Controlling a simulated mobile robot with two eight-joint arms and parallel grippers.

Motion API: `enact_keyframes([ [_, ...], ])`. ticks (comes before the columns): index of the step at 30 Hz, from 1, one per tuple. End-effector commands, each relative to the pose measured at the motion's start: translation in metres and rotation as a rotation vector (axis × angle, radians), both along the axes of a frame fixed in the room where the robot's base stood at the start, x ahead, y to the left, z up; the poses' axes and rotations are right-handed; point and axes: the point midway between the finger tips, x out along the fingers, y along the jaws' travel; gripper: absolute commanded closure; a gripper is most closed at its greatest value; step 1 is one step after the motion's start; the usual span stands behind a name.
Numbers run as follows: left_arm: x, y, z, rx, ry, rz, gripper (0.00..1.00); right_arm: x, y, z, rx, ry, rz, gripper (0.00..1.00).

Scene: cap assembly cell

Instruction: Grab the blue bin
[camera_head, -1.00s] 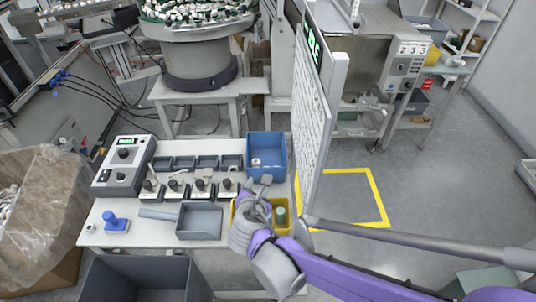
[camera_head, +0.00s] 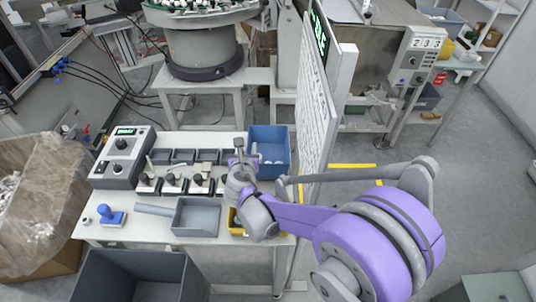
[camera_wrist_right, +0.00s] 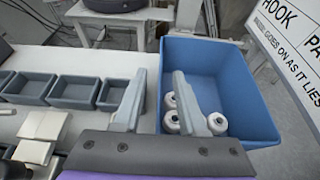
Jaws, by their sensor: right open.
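The blue bin (camera_head: 271,148) stands at the back right corner of the white table, upright, with a few white round parts in its bottom. My right gripper (camera_head: 243,152) is at the bin's left side in the head view. In the right wrist view the gripper (camera_wrist_right: 158,85) is open, one finger on each side of the left wall of the bin (camera_wrist_right: 245,100) as seen from above. The fingers look apart from the wall; their height against the rim is hard to judge. My left gripper is not in view.
A yellow bin (camera_head: 234,222) is partly hidden under my right arm. A grey tray (camera_head: 196,217), small dark trays and a control box (camera_head: 122,158) are on the table (camera_head: 150,228). A white text board (camera_head: 318,110) stands close right of the blue bin.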

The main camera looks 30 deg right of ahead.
Motion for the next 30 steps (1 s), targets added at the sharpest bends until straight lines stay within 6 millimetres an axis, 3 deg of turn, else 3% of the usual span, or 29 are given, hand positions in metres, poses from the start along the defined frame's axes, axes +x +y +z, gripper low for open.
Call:
enact_keyframes([
  [10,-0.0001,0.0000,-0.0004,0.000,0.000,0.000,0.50,0.0090,-0.0058,-0.0050,0.001,0.001,0.000,0.59],
  [17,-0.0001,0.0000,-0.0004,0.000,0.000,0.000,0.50,0.0090,-0.0057,-0.0049,0.001,0.001,0.000,0.99],
  [30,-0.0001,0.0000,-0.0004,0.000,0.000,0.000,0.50,0.0089,-0.0057,-0.0049,0.001,0.000,0.000,1.00],
])
